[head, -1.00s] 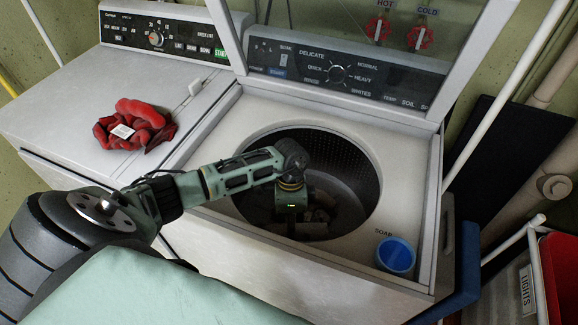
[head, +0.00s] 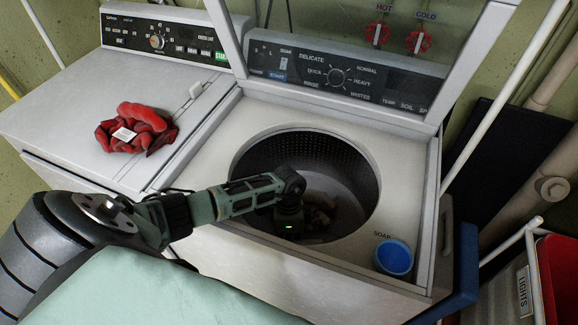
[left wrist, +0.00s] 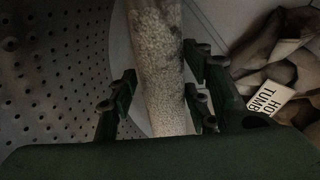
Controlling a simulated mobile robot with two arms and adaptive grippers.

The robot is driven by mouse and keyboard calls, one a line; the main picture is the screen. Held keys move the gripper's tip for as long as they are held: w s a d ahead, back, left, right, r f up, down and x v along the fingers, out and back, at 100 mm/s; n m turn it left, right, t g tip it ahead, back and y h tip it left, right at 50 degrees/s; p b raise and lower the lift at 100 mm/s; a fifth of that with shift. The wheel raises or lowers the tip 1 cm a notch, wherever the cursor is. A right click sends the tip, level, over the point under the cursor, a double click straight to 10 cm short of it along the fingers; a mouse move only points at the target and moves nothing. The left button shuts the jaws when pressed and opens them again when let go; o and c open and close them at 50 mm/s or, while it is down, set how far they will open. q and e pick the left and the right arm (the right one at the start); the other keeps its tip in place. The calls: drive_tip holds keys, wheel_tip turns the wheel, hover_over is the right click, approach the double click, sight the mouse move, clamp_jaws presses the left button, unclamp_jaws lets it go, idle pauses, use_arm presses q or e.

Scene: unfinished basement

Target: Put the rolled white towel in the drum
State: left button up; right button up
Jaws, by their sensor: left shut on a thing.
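The drum (head: 310,150) is the round perforated tub of the open top-loading washer. My left arm reaches in from the left, and my left gripper (head: 289,226) is inside the drum opening, near its front rim. In the left wrist view the left gripper (left wrist: 162,88) has its fingers on both sides of the rolled white towel (left wrist: 157,50) and is shut on it. The towel is a pale, fuzzy roll, beside the perforated drum wall (left wrist: 55,70). In the head view the towel cannot be made out. My right gripper is not in view.
A crumpled brownish cloth (left wrist: 270,60) with a white tag lies inside the drum. A blue soap cup (head: 394,257) sits at the washer top's front right. Red gloves (head: 137,127) lie on the machine at left. The raised lid stands behind the opening.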

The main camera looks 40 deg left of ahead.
use_arm(q)
drive_tip(key=shift+f, duration=0.55)
drive_tip(key=o, duration=1.2)
drive_tip(key=shift+r, duration=0.55)
drive_tip(key=v, duration=1.2)
drive_tip(key=shift+r, duration=0.1)
